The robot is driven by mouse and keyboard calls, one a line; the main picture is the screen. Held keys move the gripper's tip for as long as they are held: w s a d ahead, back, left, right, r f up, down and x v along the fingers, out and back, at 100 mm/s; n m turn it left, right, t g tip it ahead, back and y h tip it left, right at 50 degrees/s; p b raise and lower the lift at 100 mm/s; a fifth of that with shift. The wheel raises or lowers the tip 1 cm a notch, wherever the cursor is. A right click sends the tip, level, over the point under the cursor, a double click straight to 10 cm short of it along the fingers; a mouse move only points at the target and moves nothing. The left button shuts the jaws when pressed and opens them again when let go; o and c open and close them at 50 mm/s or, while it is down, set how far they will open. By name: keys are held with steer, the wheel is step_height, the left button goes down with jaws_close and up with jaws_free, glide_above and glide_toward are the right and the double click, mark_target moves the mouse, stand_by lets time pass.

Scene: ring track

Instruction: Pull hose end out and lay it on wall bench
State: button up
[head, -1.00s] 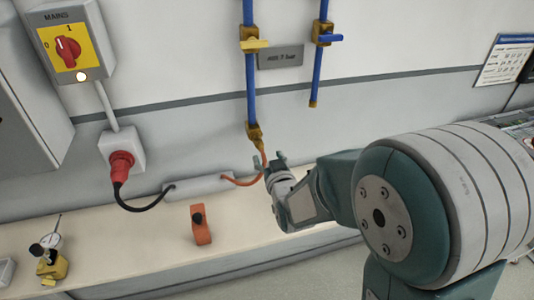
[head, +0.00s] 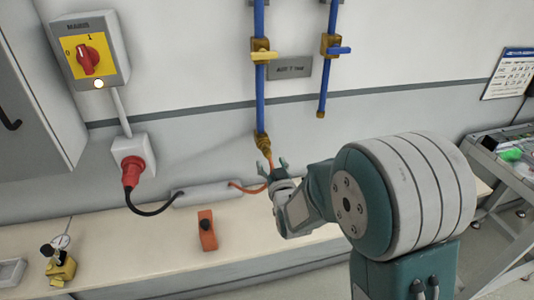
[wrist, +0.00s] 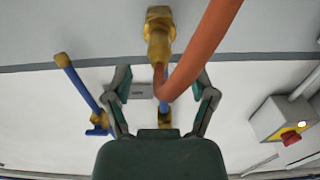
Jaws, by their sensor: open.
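The orange hose (head: 247,188) runs from a grey housing on the bench up to a brass fitting (head: 263,144) at the foot of a blue pipe. In the wrist view the hose (wrist: 200,50) bends close in front of the brass fitting (wrist: 159,32), its end at the fitting. My gripper (head: 268,168) is open just below the fitting, and the hose passes between its fingers in the picture. In the wrist view the fingers (wrist: 163,78) stand apart on either side of the hose; contact is not visible. The wall bench (head: 145,235) is pale and runs below.
An orange block with a black knob (head: 207,230) stands on the bench, near the grey housing (head: 205,194). A brass gauge stand (head: 59,265) is at left. A mains switch box (head: 88,55) and red plug (head: 131,170) are on the wall. Bare bench lies between block and gauge.

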mark_target(267, 153)
steer(key=shift+x, duration=2.65)
jaws_close()
steer(key=shift+s, duration=0.1)
steer(key=shift+v, duration=2.9)
